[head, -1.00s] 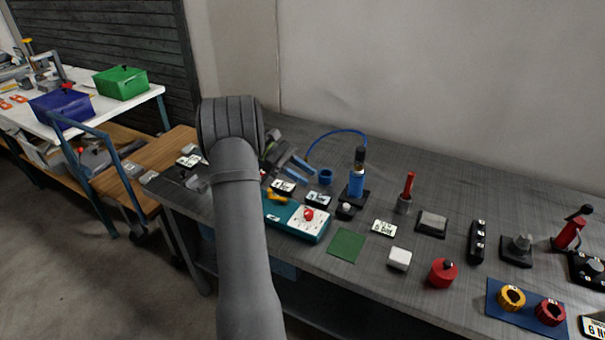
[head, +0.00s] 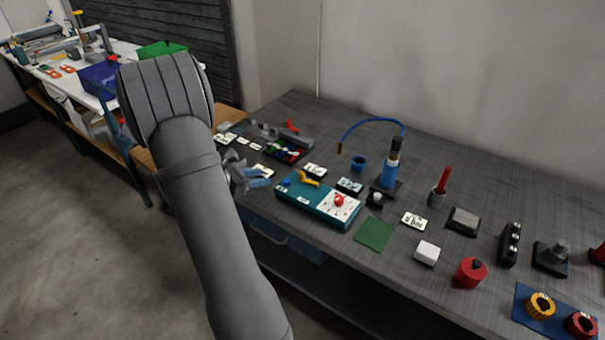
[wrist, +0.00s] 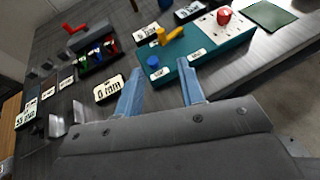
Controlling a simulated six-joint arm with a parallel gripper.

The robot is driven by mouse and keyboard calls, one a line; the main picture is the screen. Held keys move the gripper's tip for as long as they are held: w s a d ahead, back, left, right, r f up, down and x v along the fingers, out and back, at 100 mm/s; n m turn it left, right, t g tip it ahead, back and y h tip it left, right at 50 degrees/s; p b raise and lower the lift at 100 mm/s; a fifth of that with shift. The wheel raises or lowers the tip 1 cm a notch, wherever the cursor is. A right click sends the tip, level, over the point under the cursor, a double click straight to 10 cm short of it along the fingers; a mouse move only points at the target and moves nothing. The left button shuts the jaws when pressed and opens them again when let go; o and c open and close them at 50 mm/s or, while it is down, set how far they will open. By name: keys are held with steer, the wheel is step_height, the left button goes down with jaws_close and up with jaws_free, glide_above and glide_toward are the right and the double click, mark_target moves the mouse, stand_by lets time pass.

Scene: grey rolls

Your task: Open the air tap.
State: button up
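A teal box (head: 318,203) lies on the grey table and carries a yellow lever (head: 309,179), which looks like a tap handle, a small blue knob and a red knob (head: 339,200) on a white dial plate. In the wrist view the yellow lever (wrist: 169,37) is ahead of the fingers, slightly right of centre, with the blue knob (wrist: 154,62) nearer. My gripper (wrist: 161,82) is open and empty, its two blue fingers apart. In the head view my gripper (head: 258,178) is just left of the box, partly hidden by my arm. It touches neither lever nor knob.
A black tray with coloured pieces (head: 284,152) and a red-handled grey block lie behind my gripper. Label plates, a blue ring (head: 359,163) and a blue cylinder with a hose (head: 389,173) stand behind the box. A green square (head: 375,234) lies to its right.

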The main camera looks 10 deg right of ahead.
mark_target(301, 173)
steer(key=x, duration=1.7)
steer(key=shift+d+f, duration=0.1)
jaws_close()
